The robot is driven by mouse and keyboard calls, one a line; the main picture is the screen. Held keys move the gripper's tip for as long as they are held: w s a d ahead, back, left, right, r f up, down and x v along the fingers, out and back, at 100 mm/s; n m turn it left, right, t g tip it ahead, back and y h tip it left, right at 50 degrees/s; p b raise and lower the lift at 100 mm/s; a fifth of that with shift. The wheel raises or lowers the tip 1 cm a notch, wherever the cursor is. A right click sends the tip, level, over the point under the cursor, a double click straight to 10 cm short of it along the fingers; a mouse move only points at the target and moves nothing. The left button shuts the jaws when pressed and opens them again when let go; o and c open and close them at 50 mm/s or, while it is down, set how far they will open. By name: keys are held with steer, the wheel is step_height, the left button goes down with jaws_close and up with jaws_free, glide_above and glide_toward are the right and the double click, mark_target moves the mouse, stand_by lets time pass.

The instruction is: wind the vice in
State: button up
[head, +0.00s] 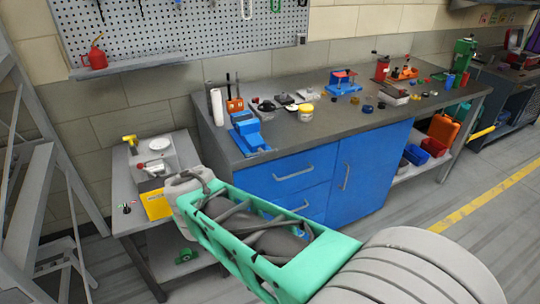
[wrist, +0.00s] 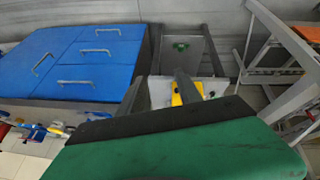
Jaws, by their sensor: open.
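The blue vice (head: 250,138) stands on the near left end of the dark workbench in the head view. Its handle and jaw gap are too small to make out. My gripper (head: 184,190) is at the end of my green-covered arm, left of and below the vice. It is beside the low side table, apart from the vice. It is open, though its fingers are hard to make out, and I see nothing held. In the wrist view a small blue object (wrist: 38,132) shows at the bench's edge; I cannot tell whether it is the vice.
The workbench (head: 305,142) carries a yellow-lidded tub (head: 306,113), a blue fixture (head: 343,82) and several small parts. A grey ladder-like frame (head: 32,190) stands left. The floor at right is clear.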

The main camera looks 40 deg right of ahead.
steer(key=w+d+f+h+b, duration=0.1)
steer(key=w+d+f+h, duration=0.25)
steer(key=w+d, duration=0.35)
steer(key=n+t+h+b, duration=0.4)
steer(key=n+h, duration=0.3)
steer(key=h, duration=0.4)
glide_toward(261, 155)
steer(key=x, duration=0.3)
steer(key=shift+y, duration=0.25)
steer(key=p+x, duration=0.1)
steer(key=x, duration=0.5)
steer(key=shift+w+d+r+p, duration=0.15)
steer(key=shift+d+p, duration=0.1)
steer(key=shift+p, duration=0.05)
jaws_close()
